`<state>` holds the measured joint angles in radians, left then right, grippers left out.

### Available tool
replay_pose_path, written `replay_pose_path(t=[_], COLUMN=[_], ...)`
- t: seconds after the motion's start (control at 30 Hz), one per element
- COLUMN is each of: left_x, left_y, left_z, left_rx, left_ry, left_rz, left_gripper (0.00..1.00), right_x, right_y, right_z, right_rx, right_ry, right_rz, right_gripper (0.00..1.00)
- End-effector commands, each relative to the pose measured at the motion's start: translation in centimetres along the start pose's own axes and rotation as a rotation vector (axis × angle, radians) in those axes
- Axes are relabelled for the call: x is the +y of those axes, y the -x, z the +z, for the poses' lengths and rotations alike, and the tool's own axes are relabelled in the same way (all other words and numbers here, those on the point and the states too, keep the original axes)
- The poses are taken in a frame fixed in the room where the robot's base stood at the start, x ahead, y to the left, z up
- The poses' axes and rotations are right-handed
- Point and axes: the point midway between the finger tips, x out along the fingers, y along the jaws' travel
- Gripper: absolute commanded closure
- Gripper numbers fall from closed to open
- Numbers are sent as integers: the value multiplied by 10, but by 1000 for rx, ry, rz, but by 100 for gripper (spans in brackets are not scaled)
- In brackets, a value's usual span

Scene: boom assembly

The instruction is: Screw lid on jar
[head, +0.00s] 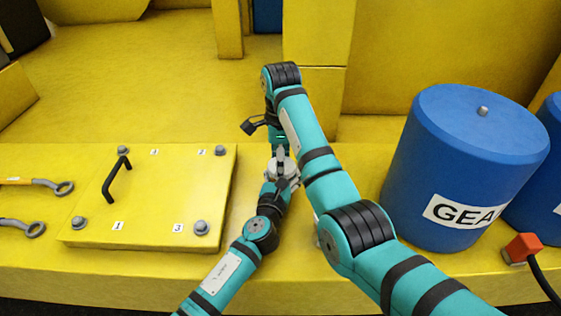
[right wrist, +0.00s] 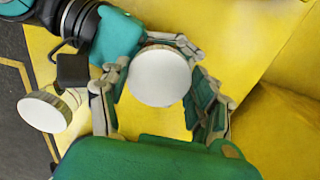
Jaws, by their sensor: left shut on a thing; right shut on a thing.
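In the right wrist view a round white lid (right wrist: 160,76) lies between the fingers of my right gripper (right wrist: 162,90), which is shut on it. The jar is hidden below the lid, so I cannot tell how the lid sits on it. My left gripper (head: 281,172) is shut on the jar above the yellow bench, low in the middle of the head view. Its teal body (right wrist: 118,38) comes in at the upper left of the right wrist view. In the head view my right gripper is directly above the left one and mostly hidden.
A yellow plate (head: 165,210) with a black handle and bolts lies left on the bench, beside two wrenches (head: 45,185). A blue drum (head: 460,170) marked GEAR stands at the right, with a red block (head: 522,248) and cable nearby. Bench behind the grippers is clear.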

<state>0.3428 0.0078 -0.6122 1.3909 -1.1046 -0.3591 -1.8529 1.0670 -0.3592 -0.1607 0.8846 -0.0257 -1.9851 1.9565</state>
Motion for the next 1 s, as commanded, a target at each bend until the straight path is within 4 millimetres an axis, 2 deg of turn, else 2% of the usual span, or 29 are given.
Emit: replay_pose_path(t=[0.1, 0.13, 0.3, 0.47, 0.53, 0.63, 0.77, 0.87, 1.0], left_x=[0, 0, 0, 0, 0, 0, 0, 0, 0], left_y=[0, 0, 0, 0, 0, 0, 0, 0, 0], left_z=[-2, -2, -2, -2, -2, -2, -2, -2, -2], left_rx=[4, 4, 4, 4, 4, 4, 4, 4, 4], left_ry=[0, 0, 0, 0, 0, 0, 0, 0, 0], left_rz=[0, 0, 0, 0, 1, 1, 1, 1, 1], left_gripper=[100, 100, 100, 100, 100, 100, 100, 100, 100], right_x=[0, 0, 0, 0, 0, -2, -6, -10, -13], right_y=[1, 1, 1, 0, 0, 4, 15, 28, 46], right_z=[0, 0, 0, 0, 0, 0, 3, 6, 10], right_rx=[0, 0, 0, 0, 0, 0, -1, 3, 19], right_ry=[2, 3, 4, 5, 8, 57, 266, 537, 980], right_rz=[-2, -2, -2, -1, -1, -8, -30, -54, -75], right_gripper=[47, 36, 14, 14, 25, 26, 26, 26, 26])
